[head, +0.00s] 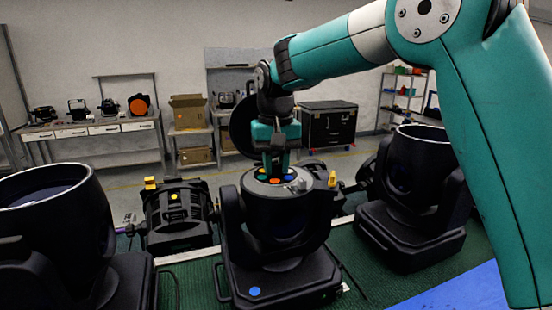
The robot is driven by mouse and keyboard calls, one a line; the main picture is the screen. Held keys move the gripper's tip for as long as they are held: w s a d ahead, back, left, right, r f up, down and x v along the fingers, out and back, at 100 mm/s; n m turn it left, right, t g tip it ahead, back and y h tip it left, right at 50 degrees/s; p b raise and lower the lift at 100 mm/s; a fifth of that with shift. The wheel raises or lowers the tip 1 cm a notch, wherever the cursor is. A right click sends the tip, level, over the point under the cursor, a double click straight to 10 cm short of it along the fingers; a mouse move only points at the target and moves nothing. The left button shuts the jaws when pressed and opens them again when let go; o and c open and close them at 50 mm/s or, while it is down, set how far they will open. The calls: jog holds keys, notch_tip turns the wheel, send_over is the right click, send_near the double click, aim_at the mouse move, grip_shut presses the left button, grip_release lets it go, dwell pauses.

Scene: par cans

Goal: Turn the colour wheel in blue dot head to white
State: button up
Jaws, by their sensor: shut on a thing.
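The blue dot head is the black moving-head light in the middle, with a blue dot (255,291) on its base (290,278). Its top is open and faces up. The grey colour wheel (253,186) sits in it, with green, orange and blue filter spots showing. My gripper (275,172) points straight down from above, its teal fingers shut on the middle of the wheel. The fingers hide the wheel's centre and some of its far side, so I cannot tell which colour is selected. A dark round lid (241,128) stands up behind the gripper.
A black head (50,225) stands at the left and another (415,190) at the right. A par can (176,215) with a yellow dot stands behind left. A small yellow piece (332,179) is at the head's right. A workbench (95,128) and shelves are at the back.

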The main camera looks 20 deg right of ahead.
aim_at(275, 166)
jog(key=m+p, duration=0.1)
jog(key=m, duration=0.4)
jog(key=shift+r+m+p, duration=0.15)
jog(key=shift+m+p, duration=0.15)
jog(key=shift+m, duration=0.1)
jog(key=m+p, duration=0.1)
jog(key=m, duration=0.3)
jog(key=shift+w, duration=0.1)
jog(key=m+p, duration=0.1)
jog(key=m, duration=0.8)
jog(key=shift+m+p, duration=0.3)
jog(key=shift+m, duration=0.1)
jog(key=o, duration=0.9)
notch_tip(275, 166, up, 17)
jog(key=shift+r+b, duration=0.1)
jog(key=shift+b, duration=0.55)
